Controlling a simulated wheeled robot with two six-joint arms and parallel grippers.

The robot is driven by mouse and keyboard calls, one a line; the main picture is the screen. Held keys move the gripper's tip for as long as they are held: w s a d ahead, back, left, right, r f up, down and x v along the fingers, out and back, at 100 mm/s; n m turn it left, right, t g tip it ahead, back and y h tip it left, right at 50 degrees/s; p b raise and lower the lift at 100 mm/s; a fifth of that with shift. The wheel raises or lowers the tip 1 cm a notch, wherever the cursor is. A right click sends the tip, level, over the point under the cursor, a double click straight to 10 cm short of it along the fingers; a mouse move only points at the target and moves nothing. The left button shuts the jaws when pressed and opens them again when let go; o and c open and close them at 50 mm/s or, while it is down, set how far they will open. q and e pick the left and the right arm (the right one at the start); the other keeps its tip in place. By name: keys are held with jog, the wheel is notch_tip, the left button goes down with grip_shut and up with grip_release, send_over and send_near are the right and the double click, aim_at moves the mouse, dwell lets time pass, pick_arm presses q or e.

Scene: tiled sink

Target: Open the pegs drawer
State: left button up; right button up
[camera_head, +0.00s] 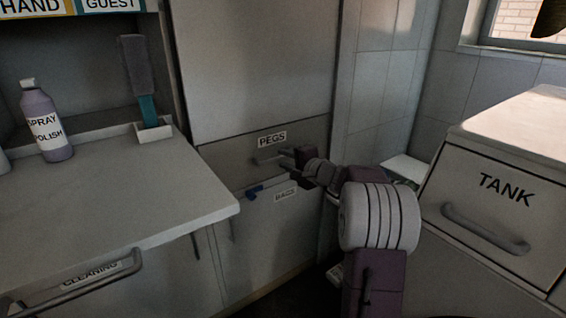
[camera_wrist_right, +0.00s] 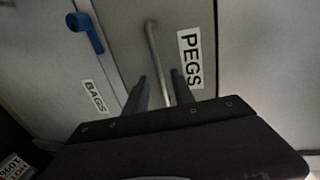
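The pegs drawer (camera_head: 238,163) is a grey front with a white PEGS label (camera_head: 272,139); it looks shut, about flush with the panels around it. Its thin bar handle (camera_wrist_right: 153,48) shows in the right wrist view beside the PEGS label (camera_wrist_right: 189,60). My right gripper (camera_head: 290,158) is at this drawer front, at the right end of the handle in the head view. In the wrist view the fingers of my right gripper (camera_wrist_right: 161,80) are apart, one on each side of the bar, with small gaps visible. My left gripper is not in view.
Below is the bags front (camera_head: 275,215) with a blue handle (camera_head: 256,190). A counter (camera_head: 90,205) with a spray polish bottle (camera_head: 46,125) and a brush in a holder (camera_head: 154,131) stands left. A tank drawer unit (camera_head: 500,200) stands close on the right.

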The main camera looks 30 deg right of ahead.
jog(key=shift+x, duration=0.85)
jog(key=shift+c, duration=0.2)
grip_shut()
jog(key=shift+s, duration=0.1)
dwell(0.5)
